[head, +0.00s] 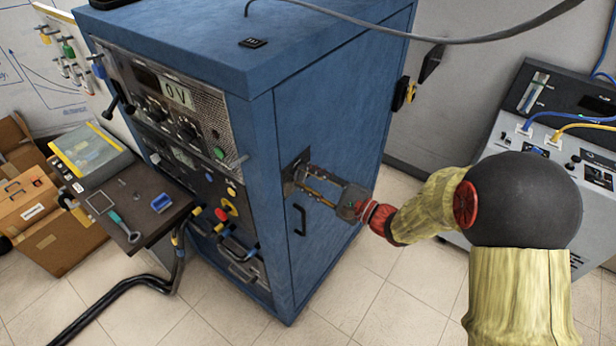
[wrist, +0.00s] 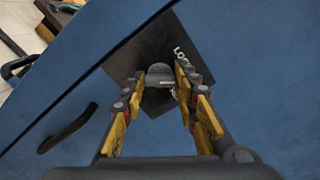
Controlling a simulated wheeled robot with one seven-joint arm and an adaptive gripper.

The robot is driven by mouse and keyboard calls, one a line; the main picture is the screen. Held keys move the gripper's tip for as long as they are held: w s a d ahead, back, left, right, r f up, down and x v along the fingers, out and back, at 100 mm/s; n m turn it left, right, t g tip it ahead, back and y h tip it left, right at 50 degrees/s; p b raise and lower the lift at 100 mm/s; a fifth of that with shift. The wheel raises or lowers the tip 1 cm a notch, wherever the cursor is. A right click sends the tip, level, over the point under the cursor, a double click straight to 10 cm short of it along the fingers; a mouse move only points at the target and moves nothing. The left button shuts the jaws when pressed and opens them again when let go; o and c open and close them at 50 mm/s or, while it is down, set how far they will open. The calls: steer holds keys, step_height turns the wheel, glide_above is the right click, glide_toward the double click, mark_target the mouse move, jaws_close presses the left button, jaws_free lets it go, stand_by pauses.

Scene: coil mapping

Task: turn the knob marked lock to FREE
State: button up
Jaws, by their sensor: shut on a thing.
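The knob marked lock is a grey, rounded knob (wrist: 158,72) on a dark diamond-shaped plate (wrist: 155,42). Part of a white "LO…" label shows beside it, and more lettering is partly hidden by a finger. The plate sits on the side door of the blue cabinet (head: 335,110). My gripper (wrist: 160,86) has its yellow-padded fingers on either side of the knob and is shut on it. In the head view my gripper (head: 299,180) reaches the plate from the right and hides the knob. I cannot read which setting the knob points to.
A dark door handle (head: 300,219) is just below my gripper. A grey instrument (head: 555,140) with cables stands at the right. A small shelf (head: 130,205) with tools juts out at the left. Tiled floor is clear between the cabinet and the instrument.

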steer(key=m+p, duration=0.3)
steer(key=m, duration=0.2)
steer(key=shift+m, duration=0.3)
steer(key=m+p, duration=0.3)
steer(key=m, duration=0.2)
steer(key=shift+m+p, duration=0.3)
steer(key=shift+m, duration=0.1)
steer(key=o, duration=1.1)
steer(key=shift+d, duration=0.1)
steer(key=v, duration=1.2)
